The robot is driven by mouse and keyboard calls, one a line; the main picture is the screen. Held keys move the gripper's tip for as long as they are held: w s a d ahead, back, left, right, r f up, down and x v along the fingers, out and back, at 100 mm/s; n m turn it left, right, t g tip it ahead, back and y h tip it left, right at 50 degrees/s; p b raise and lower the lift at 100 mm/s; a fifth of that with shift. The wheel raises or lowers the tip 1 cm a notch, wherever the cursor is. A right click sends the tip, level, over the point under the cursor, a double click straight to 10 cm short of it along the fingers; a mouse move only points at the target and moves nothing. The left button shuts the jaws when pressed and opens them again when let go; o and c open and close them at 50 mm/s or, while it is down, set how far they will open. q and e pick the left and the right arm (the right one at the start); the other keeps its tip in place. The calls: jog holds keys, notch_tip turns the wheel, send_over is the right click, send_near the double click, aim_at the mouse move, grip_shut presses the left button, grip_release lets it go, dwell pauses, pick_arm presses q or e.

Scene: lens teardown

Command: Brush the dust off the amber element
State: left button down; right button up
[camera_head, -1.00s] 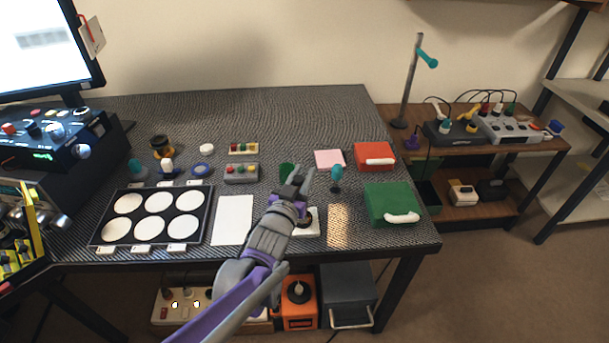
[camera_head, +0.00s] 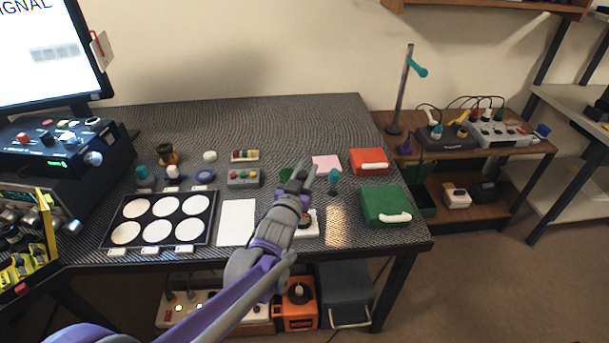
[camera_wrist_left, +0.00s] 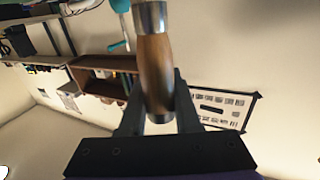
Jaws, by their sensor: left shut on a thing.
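My left gripper (camera_head: 306,178) is above the right middle of the table. In the left wrist view it is shut on a brush (camera_wrist_left: 155,70) with a wooden handle and a metal collar; its bristles are out of view. Below my wrist is a white pad (camera_head: 311,232) with a dark round piece (camera_head: 304,222) on it, partly hidden by my arm. I cannot tell whether that piece is the amber element. A dark and amber round part (camera_head: 168,154) stands at the back left of the table. My right gripper is not in view.
A tray with several white discs (camera_head: 118,210) and a white sheet (camera_head: 237,222) lie left of my arm. A teal-topped piece (camera_head: 334,178), a green box (camera_head: 384,205) and a red box (camera_head: 369,160) are to the right. The back of the table is clear.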

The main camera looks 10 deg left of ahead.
pick_arm(q)
jog(key=shift+a+r+p, duration=0.1)
jog(key=shift+r+p, duration=1.5)
jog(key=shift+r, duration=0.9)
jog(key=shift+a, duration=0.1)
